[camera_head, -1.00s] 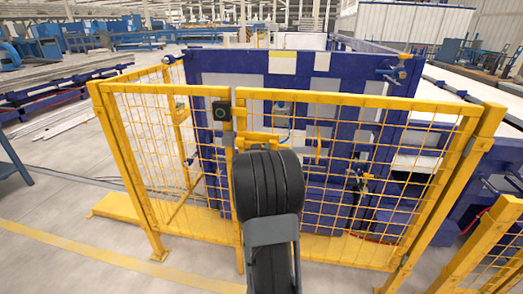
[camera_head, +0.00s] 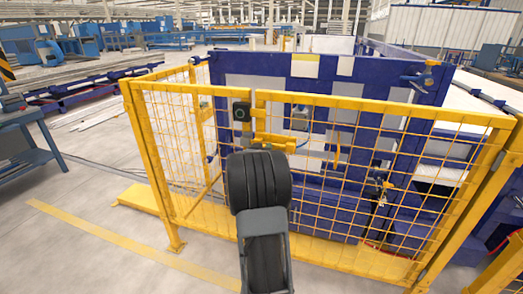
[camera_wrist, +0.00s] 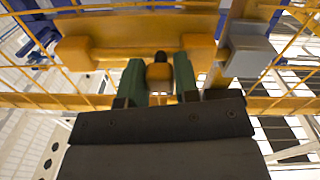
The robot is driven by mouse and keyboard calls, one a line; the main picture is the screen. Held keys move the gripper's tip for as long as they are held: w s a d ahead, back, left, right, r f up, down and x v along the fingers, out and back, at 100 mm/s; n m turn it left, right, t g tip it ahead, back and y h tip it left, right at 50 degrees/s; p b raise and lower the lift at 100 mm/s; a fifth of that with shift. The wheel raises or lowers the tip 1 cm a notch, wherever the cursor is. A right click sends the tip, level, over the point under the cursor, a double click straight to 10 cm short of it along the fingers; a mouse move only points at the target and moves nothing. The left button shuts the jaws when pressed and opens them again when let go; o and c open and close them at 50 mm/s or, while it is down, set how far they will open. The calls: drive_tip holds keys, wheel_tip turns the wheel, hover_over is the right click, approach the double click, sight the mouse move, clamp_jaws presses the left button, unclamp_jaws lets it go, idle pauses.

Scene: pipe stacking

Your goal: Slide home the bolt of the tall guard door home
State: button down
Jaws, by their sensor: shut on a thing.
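The tall guard door (camera_head: 370,102) is a yellow mesh panel that looks closed in line with the narrower mesh panel to its left. Its yellow bolt (camera_head: 276,139) lies level near the top, by the upright between the panels. In the wrist view the bolt shows as an orange-yellow bar (camera_wrist: 130,28) with blocks and a small handle. My gripper (camera_wrist: 160,74) has its two green fingers shut on that handle, one at each side. My dark arm hides the gripper in the head view. How far the bolt reaches past the upright is unclear.
A dark switch box (camera_head: 242,112) sits at the top of the upright. A blue machine (camera_head: 215,75) stands behind the mesh. More yellow fence (camera_head: 500,265) is at lower right. The grey floor at left is open, with a blue bench (camera_head: 25,145) at the edge.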

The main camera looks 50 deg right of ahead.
drive_tip(key=c, duration=0.8)
unclamp_jaws()
drive_tip(key=shift+w+a, duration=0.1)
drive_tip(key=shift+w, duration=0.1)
drive_tip(key=shift+c, duration=0.2)
drive_tip(key=b+v, duration=0.1)
drive_tip(key=v, duration=1.2)
drive_tip(key=shift+a, duration=0.4)
drive_tip(key=shift+s, duration=0.2)
